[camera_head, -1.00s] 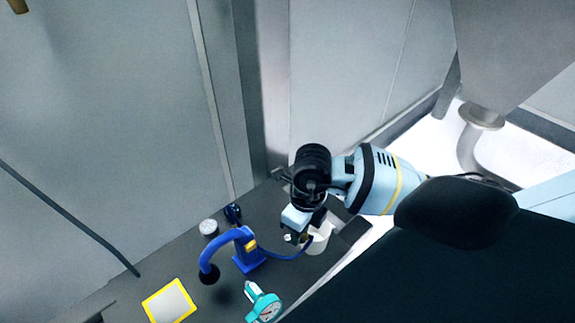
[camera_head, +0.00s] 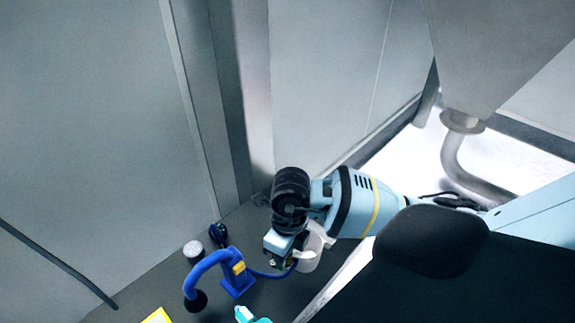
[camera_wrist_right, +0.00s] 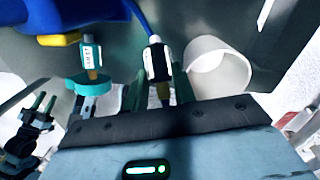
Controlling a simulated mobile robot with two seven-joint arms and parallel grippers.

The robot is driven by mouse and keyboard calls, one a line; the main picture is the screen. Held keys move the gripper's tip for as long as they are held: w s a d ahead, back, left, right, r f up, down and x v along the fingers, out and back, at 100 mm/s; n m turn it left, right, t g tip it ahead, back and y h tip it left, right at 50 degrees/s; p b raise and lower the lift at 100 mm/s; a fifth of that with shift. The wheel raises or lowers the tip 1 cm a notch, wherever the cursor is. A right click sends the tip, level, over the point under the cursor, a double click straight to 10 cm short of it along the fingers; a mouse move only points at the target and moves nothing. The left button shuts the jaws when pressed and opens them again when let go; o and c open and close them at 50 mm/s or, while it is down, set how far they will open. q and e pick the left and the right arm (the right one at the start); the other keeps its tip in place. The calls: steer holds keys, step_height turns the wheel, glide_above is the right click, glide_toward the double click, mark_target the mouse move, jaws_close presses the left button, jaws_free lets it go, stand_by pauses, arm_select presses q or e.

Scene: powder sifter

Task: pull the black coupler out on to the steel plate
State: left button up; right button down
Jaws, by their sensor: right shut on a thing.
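My right gripper (camera_head: 279,262) is low at the table by the white cup, seen side-on in the head view. In the right wrist view its fingers (camera_wrist_right: 163,92) are shut on the black coupler (camera_wrist_right: 157,62), which has a white label and sits at the end of a blue hose. The coupler is mostly hidden in the head view. A yellow-edged plate (camera_head: 157,316) shows only a corner at the bottom of the head view; I cannot tell whether it is the steel plate. A black two-pronged part, seemingly my left gripper (camera_wrist_right: 45,103), stands with its prongs apart.
A teal gauge (camera_wrist_right: 93,86) is near. A small white-topped jar (camera_head: 193,249) is behind the stand. Walls close off the back.

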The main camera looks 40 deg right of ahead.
steer(key=shift+w+a+f+b, duration=0.25)
steer(key=shift+w+f+b, duration=0.35)
steer(key=shift+f, duration=0.25)
steer(key=shift+w+a+f+b, duration=0.15)
steer(key=shift+w+f+b, duration=0.05)
steer(key=shift+f+b, duration=0.5)
steer(key=shift+f, duration=0.5)
steer(key=c, duration=1.1)
jaws_free()
